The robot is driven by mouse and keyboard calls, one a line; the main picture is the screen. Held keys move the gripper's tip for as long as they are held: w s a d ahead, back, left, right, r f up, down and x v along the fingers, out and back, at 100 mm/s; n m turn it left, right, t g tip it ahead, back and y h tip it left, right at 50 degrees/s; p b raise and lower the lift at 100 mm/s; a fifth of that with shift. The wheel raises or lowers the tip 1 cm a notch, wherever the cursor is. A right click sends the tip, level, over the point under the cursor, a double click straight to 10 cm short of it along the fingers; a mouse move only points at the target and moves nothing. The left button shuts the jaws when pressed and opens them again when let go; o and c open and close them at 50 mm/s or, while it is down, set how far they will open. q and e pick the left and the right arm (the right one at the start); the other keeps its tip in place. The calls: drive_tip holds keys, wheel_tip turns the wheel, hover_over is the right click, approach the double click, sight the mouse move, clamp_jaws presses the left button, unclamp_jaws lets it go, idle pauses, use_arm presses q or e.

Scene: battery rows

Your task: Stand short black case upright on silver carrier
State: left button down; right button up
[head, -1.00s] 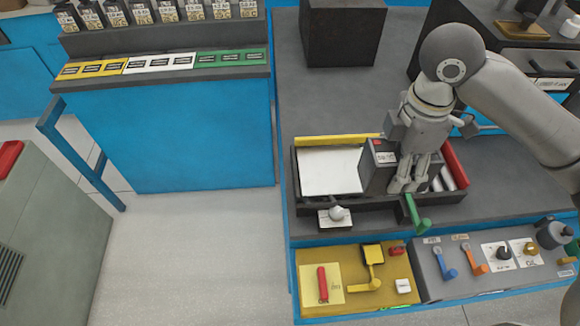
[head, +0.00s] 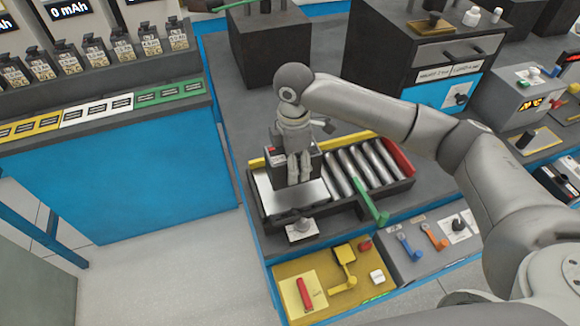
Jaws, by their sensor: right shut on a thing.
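The black case (head: 276,164) is held upright in my right gripper (head: 299,178), which is shut on it. The fingers cover part of its front, and a small red mark shows near its top. The case is over the silver carrier (head: 300,198), a flat shiny plate at the left end of the dark roller tray. I cannot tell whether its bottom touches the plate. My left gripper is not in view.
Bare rollers (head: 354,172) fill the tray's right part, with a red end bar (head: 395,155) and a green lever (head: 371,205) beside them. A yellow control panel (head: 318,307) is in front. A dark box (head: 268,47) stands behind. A blue rack with several black cases is at left.

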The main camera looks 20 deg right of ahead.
drive_tip(key=shift+w+a+f, duration=0.15)
drive_tip(key=shift+w+f, duration=0.2)
drive_tip(key=shift+f, duration=0.05)
drive_tip(key=shift+w+f+p, duration=0.15)
drive_tip(key=shift+f+p, duration=0.2)
drive_tip(key=shift+p, duration=0.05)
wheel_tip(320, 180, down, 2)
drive_tip(key=shift+f+p, duration=0.1)
drive_tip(key=shift+p, duration=0.4)
drive_tip(key=shift+f, duration=0.25)
drive_tip(key=shift+f, duration=0.15)
drive_tip(key=o, duration=1.2)
